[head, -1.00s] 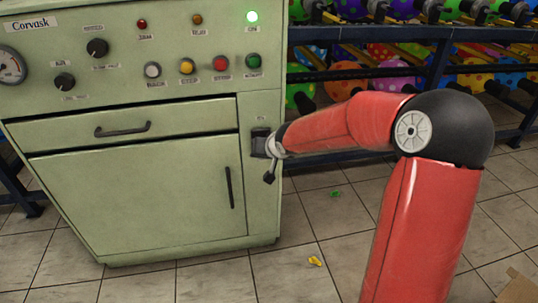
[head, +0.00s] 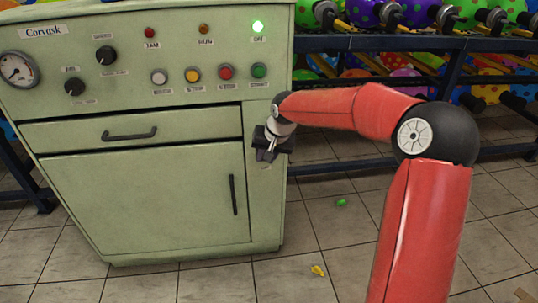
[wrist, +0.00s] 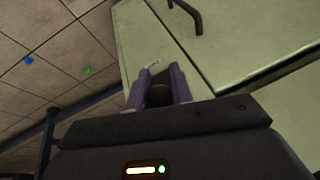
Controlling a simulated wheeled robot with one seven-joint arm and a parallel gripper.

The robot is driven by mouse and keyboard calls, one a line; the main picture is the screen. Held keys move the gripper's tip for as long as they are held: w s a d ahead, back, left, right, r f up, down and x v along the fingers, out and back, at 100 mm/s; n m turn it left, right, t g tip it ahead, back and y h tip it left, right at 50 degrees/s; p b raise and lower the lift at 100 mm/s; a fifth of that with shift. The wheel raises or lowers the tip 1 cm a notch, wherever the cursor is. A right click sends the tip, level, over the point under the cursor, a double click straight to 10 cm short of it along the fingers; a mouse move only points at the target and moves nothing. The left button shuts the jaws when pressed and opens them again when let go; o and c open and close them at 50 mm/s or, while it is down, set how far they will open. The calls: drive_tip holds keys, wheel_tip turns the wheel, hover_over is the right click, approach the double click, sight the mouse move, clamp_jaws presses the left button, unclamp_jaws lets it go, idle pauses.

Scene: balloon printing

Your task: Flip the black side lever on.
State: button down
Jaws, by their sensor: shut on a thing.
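My gripper (head: 268,148) is at the right strip of the green machine's front, beside the drawer. In the wrist view its two fingers (wrist: 158,88) stand on either side of a dark rounded knob (wrist: 158,96), which looks like the end of the black side lever. A thin pale piece (wrist: 153,66) shows just beyond the fingertips. The gripper is shut on the knob. In the head view the gripper hides most of the lever, so its exact angle cannot be told.
The machine (head: 140,200) has a drawer handle (head: 130,134), a door handle (head: 233,195), knobs and coloured buttons. Shelves of balloons (head: 400,65) stand behind at the right. Small green and yellow scraps lie on the tiled floor.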

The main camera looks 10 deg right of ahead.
drive_tip(key=shift+w, duration=0.1)
drive_tip(key=c, duration=1.3)
unclamp_jaws()
drive_tip(key=shift+o, duration=0.2)
drive_tip(key=v, duration=0.7)
drive_tip(key=shift+r, duration=0.35)
drive_tip(key=shift+d, duration=0.1)
